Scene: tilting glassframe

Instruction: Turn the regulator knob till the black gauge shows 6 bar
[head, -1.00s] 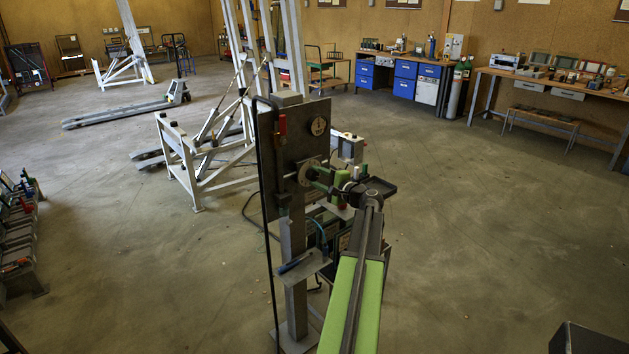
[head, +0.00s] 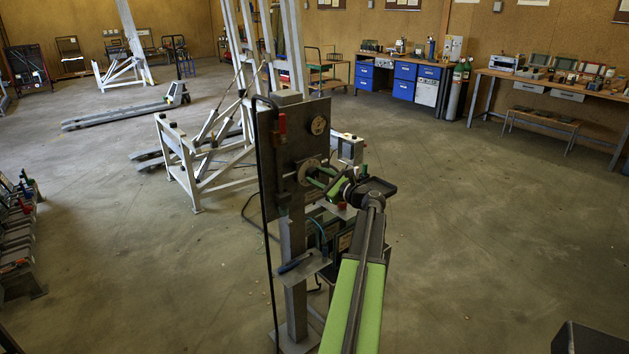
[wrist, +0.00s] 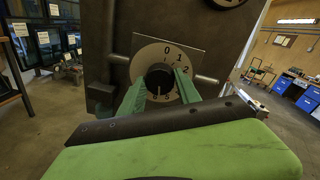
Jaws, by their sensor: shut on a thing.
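The regulator knob (wrist: 159,80) is the dark round shape at the middle of a pale dial plate (wrist: 150,52) with numbers from 0 up, in the wrist view. The two green fingers of my gripper (wrist: 160,88) lie on either side of the knob and are shut on it. In the head view my gripper (head: 322,179) reaches the round dial on the upright dark panel (head: 291,145). The black gauge (head: 318,125) sits above it on the panel; its needle is too small to read. Only the gauge's lower edge (wrist: 228,2) shows in the wrist view.
A red-handled part (head: 282,124) and a black hose are on the panel's left. Metal pins (wrist: 207,80) stick out beside the dial. A white frame (head: 195,165) stands behind to the left.

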